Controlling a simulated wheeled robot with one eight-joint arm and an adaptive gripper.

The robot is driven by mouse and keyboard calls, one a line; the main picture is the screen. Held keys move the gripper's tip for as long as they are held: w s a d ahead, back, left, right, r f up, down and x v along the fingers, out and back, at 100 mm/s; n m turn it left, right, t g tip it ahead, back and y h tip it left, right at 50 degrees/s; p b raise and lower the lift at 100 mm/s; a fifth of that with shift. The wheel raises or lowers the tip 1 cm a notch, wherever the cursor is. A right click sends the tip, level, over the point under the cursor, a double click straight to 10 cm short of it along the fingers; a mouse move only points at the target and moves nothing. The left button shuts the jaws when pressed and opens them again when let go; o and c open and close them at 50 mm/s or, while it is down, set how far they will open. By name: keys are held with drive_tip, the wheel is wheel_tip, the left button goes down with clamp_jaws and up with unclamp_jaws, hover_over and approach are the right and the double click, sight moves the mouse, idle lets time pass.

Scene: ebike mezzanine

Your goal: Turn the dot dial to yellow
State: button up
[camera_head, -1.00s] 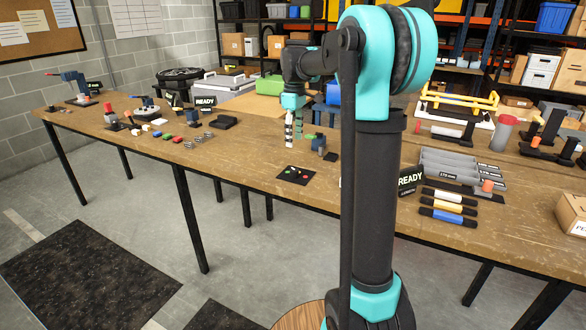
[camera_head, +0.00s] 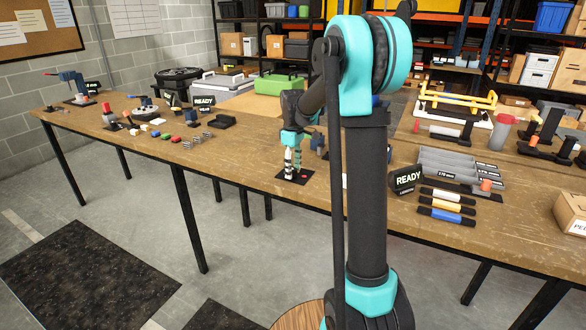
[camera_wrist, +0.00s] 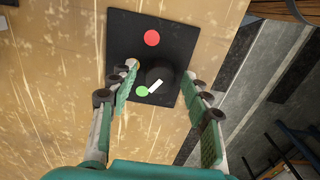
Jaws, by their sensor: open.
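The dot dial is a black square plate (camera_wrist: 182,32) with a round black knob (camera_wrist: 160,74) and a white pointer mark (camera_wrist: 155,87). A red dot (camera_wrist: 152,37) is above the knob in the wrist view, and a green dot (camera_wrist: 141,91) is at its lower left. The pointer slants down-left toward the green dot. No yellow dot is visible. My gripper (camera_wrist: 160,71) is open, with one finger on each side of the knob; I cannot tell whether they touch it. In the head view my gripper (camera_head: 292,163) is down over the plate (camera_head: 282,177).
The plate lies near the front edge of the wooden workbench (camera_head: 250,166). Small coloured blocks and rings lie to the left. A small dark device (camera_head: 318,142) stands just behind the plate.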

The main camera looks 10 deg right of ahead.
clamp_jaws()
drive_tip(key=shift+m, duration=0.3)
drive_tip(key=m, duration=1.1)
idle(0.4)
idle(0.3)
unclamp_jaws()
